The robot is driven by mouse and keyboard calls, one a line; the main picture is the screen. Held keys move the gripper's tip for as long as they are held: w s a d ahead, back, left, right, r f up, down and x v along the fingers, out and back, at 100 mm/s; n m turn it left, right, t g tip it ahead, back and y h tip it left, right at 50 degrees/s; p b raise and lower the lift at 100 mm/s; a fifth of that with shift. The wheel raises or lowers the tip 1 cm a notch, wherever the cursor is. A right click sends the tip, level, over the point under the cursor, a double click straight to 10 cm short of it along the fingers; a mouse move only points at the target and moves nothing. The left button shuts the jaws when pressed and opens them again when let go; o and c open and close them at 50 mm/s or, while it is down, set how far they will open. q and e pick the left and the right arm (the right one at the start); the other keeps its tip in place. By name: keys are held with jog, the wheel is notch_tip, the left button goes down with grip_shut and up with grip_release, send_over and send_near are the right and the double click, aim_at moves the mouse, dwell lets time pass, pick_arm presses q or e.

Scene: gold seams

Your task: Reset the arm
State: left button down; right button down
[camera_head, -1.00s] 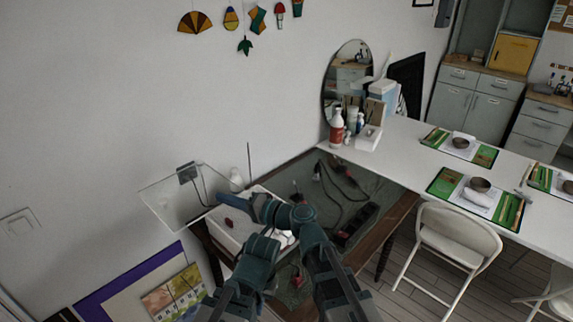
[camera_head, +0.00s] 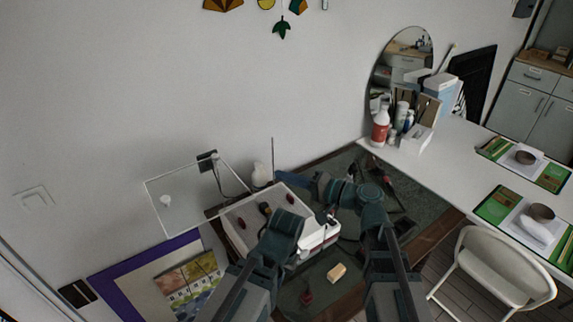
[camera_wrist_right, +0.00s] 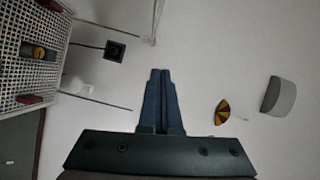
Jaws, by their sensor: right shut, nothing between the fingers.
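My right gripper (camera_head: 290,177) reaches leftward from its bent arm, above the back of a dark-topped work table (camera_head: 345,165). Its blue fingers are together with nothing between them, as the right wrist view (camera_wrist_right: 160,78) shows, against the white wall. My left arm (camera_head: 285,225) is folded at the lower middle of the head view, in front of a white box-shaped machine (camera_head: 245,225). The left gripper itself cannot be made out.
A clear panel (camera_head: 190,195) stands at the table's left, with a thin upright rod (camera_head: 272,155) behind the machine. A yellow block (camera_head: 336,272) lies on the table. Bottles (camera_head: 381,125) and a round mirror (camera_head: 415,45) stand right; a white chair (camera_head: 500,265) is at lower right.

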pick_arm(q)
jog(key=shift+w+a, duration=0.25)
jog(key=shift+w, duration=0.1)
pick_arm(e)
jog(key=shift+w+d+n+g, duration=0.3)
jog(key=shift+w+g, duration=0.1)
jog(key=shift+w, duration=0.25)
jog(key=s+d+f+n+g+h, duration=0.1)
jog(key=s+d+f+g+h, duration=0.15)
jog(key=f, duration=0.35)
jog(key=s+d+f+n+g+h, duration=0.1)
jog(key=s+d+f+h, duration=0.2)
jog(key=f, duration=0.4)
jog(key=s+d+f+g+h, duration=0.1)
jog(key=s+d+f+h, duration=0.3)
jog(key=d, duration=0.3)
jog(key=s+d+f+g+h, duration=0.1)
jog(key=s+d+f+h, duration=0.1)
jog(key=d+f+h, duration=0.35)
jog(key=s+a+r+n+h, duration=0.1)
jog(key=s+a+n+h, duration=0.1)
jog(key=s+a, duration=0.4)
jog(key=shift+s+a+r+n+g, duration=0.35)
jog(key=shift+a+r+n, duration=0.05)
jog(key=shift+a+n, duration=0.55)
